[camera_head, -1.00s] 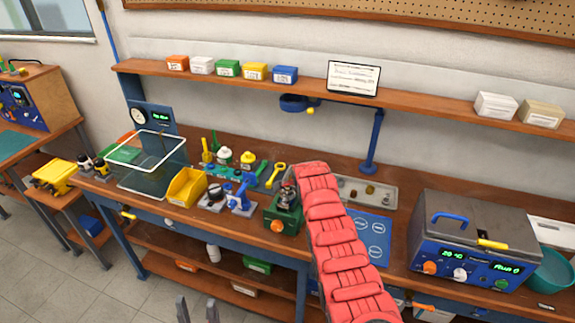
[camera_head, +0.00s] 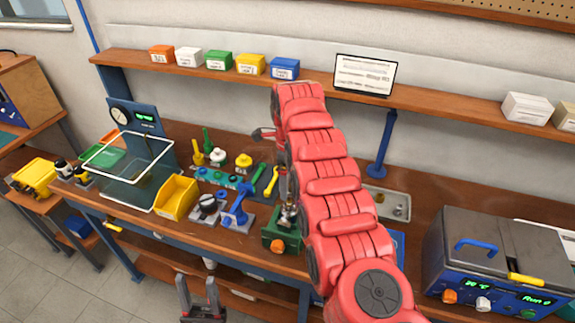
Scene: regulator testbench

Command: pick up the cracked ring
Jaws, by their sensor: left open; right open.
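I cannot make out a cracked ring for certain. A grey metal tray (camera_head: 397,213) with small round parts stands at the back right of the bench, partly hidden by my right arm. A metal part (camera_head: 288,214) stands in a green fixture (camera_head: 279,237) just left of that arm. My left gripper (camera_head: 198,284) is open and empty in front of the bench edge, at the bottom.
A yellow bin (camera_head: 176,198), a clear-sided basin (camera_head: 125,185) and blue fixtures (camera_head: 237,208) stand on the left of the bench. A grey and blue machine (camera_head: 495,255) stands at the right. A shelf (camera_head: 225,74) with small boxes and a screen (camera_head: 364,75) runs behind.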

